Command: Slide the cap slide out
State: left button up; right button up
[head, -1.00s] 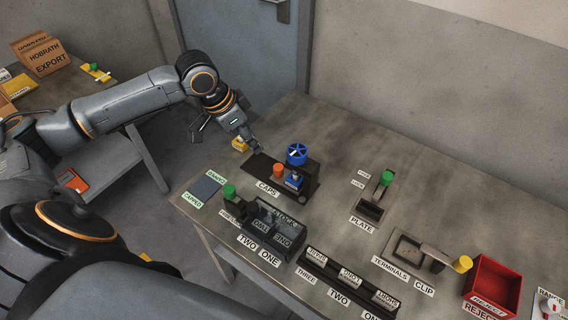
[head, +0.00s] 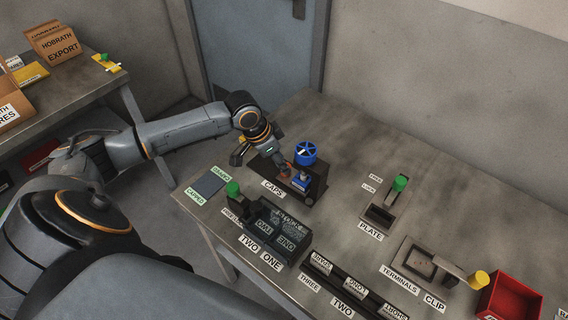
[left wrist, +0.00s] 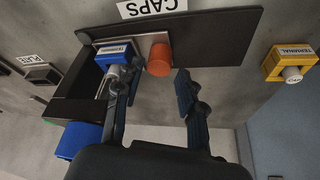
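The caps station (head: 262,167) is a dark base on the table with a "CAPS" label. An orange knob (left wrist: 159,60) stands on a pale metal slide plate (left wrist: 150,40), beside a blue terminal block (left wrist: 115,53); the block also shows in the head view (head: 301,181). My left gripper (left wrist: 160,72) is open, with its fingertips on either side of the orange knob and a gap showing at each side. My right gripper is not in view.
A blue handwheel (head: 305,152) rises just behind the slide. A yellow terminal block (left wrist: 290,63) sits apart on the table. A dark two-bay bin (head: 277,232), a plate fixture (head: 378,216) and a red reject box (head: 510,298) stand on the table.

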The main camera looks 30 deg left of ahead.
pick_arm(q)
jog(key=shift+x, duration=1.55)
jog(key=shift+c, duration=0.2)
grip_shut()
jog(key=a, duration=0.3)
jog(key=a+p, duration=0.1)
jog(key=a, duration=0.6)
jog(key=shift+w, duration=0.35)
jog(key=shift+a+r, duration=0.15)
jog(key=shift+o, duration=0.2)
grip_release()
jog(key=shift+a, duration=0.1)
